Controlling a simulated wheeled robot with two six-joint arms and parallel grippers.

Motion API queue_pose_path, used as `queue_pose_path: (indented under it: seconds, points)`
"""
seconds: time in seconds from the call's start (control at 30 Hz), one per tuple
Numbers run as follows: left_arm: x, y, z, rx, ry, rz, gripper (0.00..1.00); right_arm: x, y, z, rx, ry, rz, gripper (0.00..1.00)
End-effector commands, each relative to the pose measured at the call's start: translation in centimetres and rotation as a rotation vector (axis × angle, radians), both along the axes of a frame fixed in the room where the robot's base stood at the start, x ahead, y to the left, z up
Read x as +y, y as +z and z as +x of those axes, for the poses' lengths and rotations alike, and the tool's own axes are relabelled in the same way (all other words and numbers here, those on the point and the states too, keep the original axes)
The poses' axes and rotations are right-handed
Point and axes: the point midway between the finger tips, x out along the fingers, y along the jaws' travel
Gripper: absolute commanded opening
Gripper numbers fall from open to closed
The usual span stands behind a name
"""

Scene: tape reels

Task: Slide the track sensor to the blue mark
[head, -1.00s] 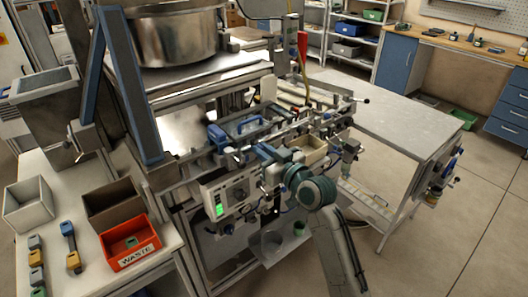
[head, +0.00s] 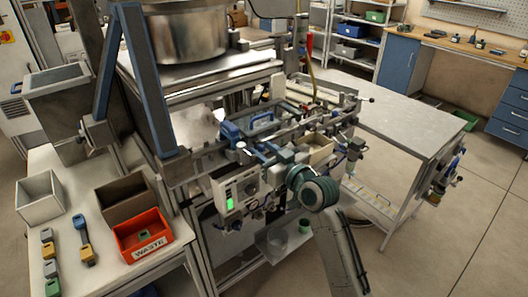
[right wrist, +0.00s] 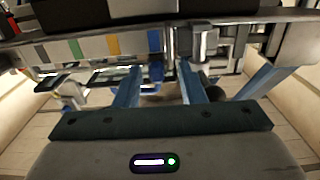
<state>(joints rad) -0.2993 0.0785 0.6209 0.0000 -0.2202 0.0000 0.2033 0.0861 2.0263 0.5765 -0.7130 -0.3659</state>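In the right wrist view a pale rail face carries coloured marks, with the blue mark (right wrist: 155,44) left of a grey block (right wrist: 205,42) that looks like the track sensor. My right gripper (right wrist: 160,82) points at the rail from the near side. Its two blue fingers are apart, with nothing seen held between them. In the head view my right gripper (head: 270,153) is at the front of the machine, partly hidden by my arm; the sensor and mark are too small to make out there.
A machine panel with a green display (head: 229,200) is left of my right arm. A red WASTE bin (head: 142,240) and other boxes stand on the left table. A green cup (head: 304,225) is below the machine. A bare grey table (head: 405,118) extends right.

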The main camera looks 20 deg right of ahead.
Motion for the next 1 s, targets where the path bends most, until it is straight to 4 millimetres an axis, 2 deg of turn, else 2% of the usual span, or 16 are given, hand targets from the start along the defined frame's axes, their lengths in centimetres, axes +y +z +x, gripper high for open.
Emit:
queue_pose_path:
  seconds: [0.4, 0.5, 0.7, 1.0]
  points:
    - [0.2, -2.5, 0.0, 0.000, -0.001, 0.002, 0.60, -2.6, -0.4, -7.3, 0.001, 0.002, -0.006, 0.36]
    - [0.2, -2.7, 0.0, 0.001, -0.001, 0.002, 0.60, -3.1, -0.3, -8.4, 0.002, 0.000, -0.005, 0.36]
    - [0.2, -3.0, -0.1, 0.001, -0.001, 0.002, 0.60, -3.4, -0.2, -9.7, 0.002, 0.002, -0.001, 0.36]
    - [0.2, -2.9, -0.1, 0.001, -0.001, 0.002, 0.60, -3.5, -0.1, -9.8, 0.002, 0.002, 0.002, 0.36]
